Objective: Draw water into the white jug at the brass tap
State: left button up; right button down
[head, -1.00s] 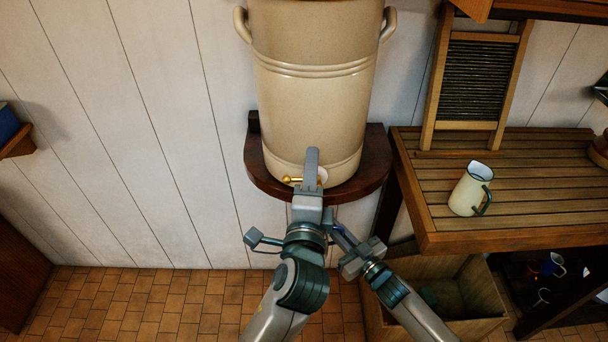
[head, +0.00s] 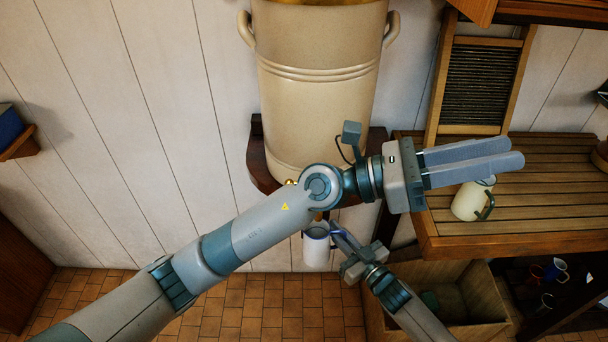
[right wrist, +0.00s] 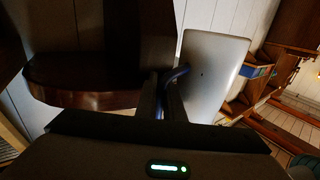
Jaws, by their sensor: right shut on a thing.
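The white jug (head: 316,250) with a blue handle hangs upright below the crock's shelf, near the tap. My right gripper (head: 340,237) is shut on its handle; the jug also shows in the right wrist view (right wrist: 212,72). The brass tap (head: 290,182) on the big cream crock (head: 318,110) is mostly hidden behind my left arm. I cannot see whether water runs or how full the jug is. My left gripper (head: 515,153) is to the right, over the slatted bench, its two fingers lying close together with nothing between them.
A cream jug with a green handle (head: 467,203) stands on the slatted bench (head: 560,215), below my left gripper in the picture. A washboard (head: 485,80) leans at the back. A wooden crate (head: 483,295) is under the bench. The tiled floor at left is clear.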

pick_arm(q)
jog(key=w+a+f+m+y, duration=0.2)
jog(key=a+f+y, duration=0.1)
jog(key=f+y, duration=0.35)
jog(key=w+a+f+m+y, duration=0.2)
jog(key=w+f+y, duration=0.1)
jog(key=f+y, duration=0.4)
jog(key=w+a+n+t+y, duration=0.1)
jog(key=w+a+t+y, duration=0.1)
jog(key=w+a+y, duration=0.2)
jog(key=w+a+n+t+y, duration=0.1)
jog(key=w+a+t+y, duration=0.2)
jog(key=w+a, duration=0.7)
jog(key=a+y, duration=0.1)
jog(key=a, duration=0.5)
jog(key=shift+r+n+y, duration=0.3)
jog(key=shift+n+y, duration=0.05)
jog(key=shift+n, duration=0.05)
jog(key=shift+w+f, duration=0.1)
jog(key=shift+f, duration=0.05)
notch_tip(320, 180, down, 12)
jog(key=w, duration=0.2)
jog(key=shift+w+r, duration=0.15)
jog(key=shift+r, duration=0.05)
jog(key=shift+d, duration=0.1)
jog(key=shift+c, duration=0.4)
